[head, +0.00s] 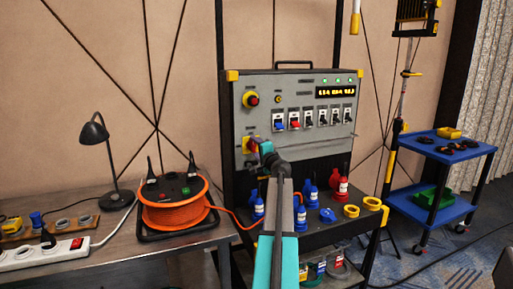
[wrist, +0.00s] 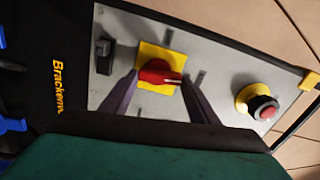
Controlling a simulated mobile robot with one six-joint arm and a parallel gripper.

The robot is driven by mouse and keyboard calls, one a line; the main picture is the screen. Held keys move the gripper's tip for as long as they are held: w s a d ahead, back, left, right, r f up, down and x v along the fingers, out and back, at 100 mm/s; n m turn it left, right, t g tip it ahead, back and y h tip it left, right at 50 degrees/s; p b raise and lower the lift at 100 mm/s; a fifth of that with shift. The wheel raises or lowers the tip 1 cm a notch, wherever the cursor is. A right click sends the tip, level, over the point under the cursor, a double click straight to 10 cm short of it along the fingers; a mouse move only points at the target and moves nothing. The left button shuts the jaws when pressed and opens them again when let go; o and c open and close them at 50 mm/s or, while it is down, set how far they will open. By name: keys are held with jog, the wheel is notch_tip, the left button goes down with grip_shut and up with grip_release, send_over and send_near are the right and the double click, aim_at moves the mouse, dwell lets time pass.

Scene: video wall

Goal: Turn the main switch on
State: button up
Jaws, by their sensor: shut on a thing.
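The main switch is a red rotary knob (wrist: 158,73) with a white mark, on a square yellow plate (wrist: 147,54) in the wrist view. In the head view its yellow plate (head: 246,144) shows at the lower left of the grey power panel (head: 292,148), and my gripper covers most of the knob. My gripper (wrist: 160,79) reaches the knob with one finger on each side and is shut on it. In the wrist view the white mark lies toward the picture's right.
A red emergency button on a yellow collar (wrist: 258,103) is close by; it also shows in the head view (head: 251,99). A row of breakers (head: 308,118) is to the right. Blue and red plugs (head: 325,188) stand on the shelf below. An orange cable reel (head: 174,203) stands left.

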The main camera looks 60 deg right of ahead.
jog(key=shift+s+f+m, duration=0.2)
jog(key=shift+f+m, duration=0.05)
jog(key=shift+m, duration=0.55)
jog(key=o, duration=1)
jog(key=shift+d, duration=0.1)
jog(key=shift+o, duration=0.2)
jog(key=shift+r, duration=0.1)
jog(key=v, duration=1.3)
jog(key=shift+s+a, duration=0.25)
jog(key=shift+a, duration=0.1)
